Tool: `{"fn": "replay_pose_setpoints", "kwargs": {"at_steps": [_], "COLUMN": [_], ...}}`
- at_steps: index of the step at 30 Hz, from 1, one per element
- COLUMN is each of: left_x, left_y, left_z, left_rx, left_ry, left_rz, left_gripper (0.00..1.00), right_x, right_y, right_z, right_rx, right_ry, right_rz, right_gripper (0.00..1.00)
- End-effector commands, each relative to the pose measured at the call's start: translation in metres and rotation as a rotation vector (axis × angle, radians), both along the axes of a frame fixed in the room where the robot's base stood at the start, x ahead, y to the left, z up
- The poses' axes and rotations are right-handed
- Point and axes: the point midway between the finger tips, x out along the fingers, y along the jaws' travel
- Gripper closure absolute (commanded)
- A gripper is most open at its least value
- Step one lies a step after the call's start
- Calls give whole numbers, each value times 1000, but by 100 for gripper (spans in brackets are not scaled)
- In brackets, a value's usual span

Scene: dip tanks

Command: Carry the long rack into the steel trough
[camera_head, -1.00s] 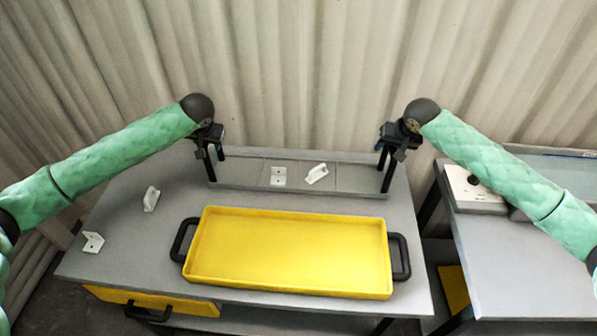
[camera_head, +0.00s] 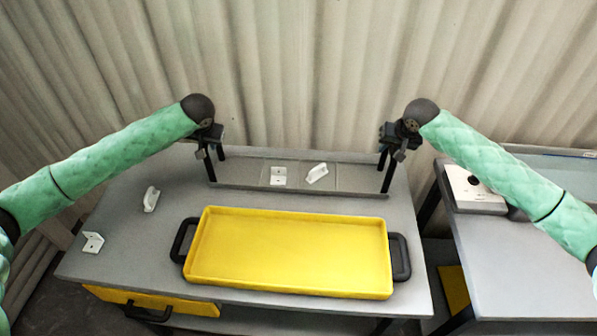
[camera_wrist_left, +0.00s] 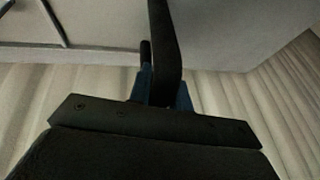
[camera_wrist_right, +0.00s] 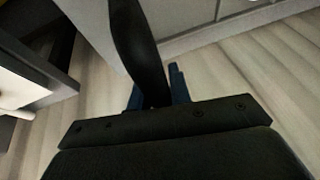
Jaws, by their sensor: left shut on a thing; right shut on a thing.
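The long grey rack (camera_head: 240,174) is at the back of the grey table in the head view, with black uprights at both ends. Two small white parts lie in its compartments: a bracket (camera_head: 278,176) and a handle-like piece (camera_head: 317,173). My left gripper (camera_head: 213,150) is shut on the rack's left upright, and my right gripper (camera_head: 388,152) on its right upright. I cannot tell whether the rack touches the table. A grey basin-like edge (camera_head: 545,152) at the far right may be the steel trough; my right arm partly covers it. The wrist views show black uprights close up.
A yellow tray (camera_head: 290,290) with black side handles stands in front of the rack. White parts lie at the left, a handle-like piece (camera_head: 151,198) and a bracket (camera_head: 93,242). A second table (camera_head: 510,250) at right carries a white box (camera_head: 472,191); a gap separates the tables.

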Motion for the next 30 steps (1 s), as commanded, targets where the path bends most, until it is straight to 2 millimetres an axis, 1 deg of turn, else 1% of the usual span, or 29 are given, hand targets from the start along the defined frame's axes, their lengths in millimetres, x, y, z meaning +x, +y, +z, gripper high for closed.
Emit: {"fn": "replay_pose_setpoints", "kwargs": {"at_steps": [8, 24, 30], "left_x": [0, 1, 1], "left_y": [0, 0, 0], "left_z": [10, 47, 51], "left_rx": [0, 0, 0], "left_ry": [-1, -1, -1], "left_rz": [1, 1, 1], "left_gripper": [100, 100, 100], "right_x": [1, 0, 0], "right_y": [0, 0, 0], "right_z": [10, 46, 51], "right_rx": [0, 0, 0], "right_ry": [-2, -1, -1], "right_rz": [0, 0, 0], "right_gripper": [100, 100, 100]}}
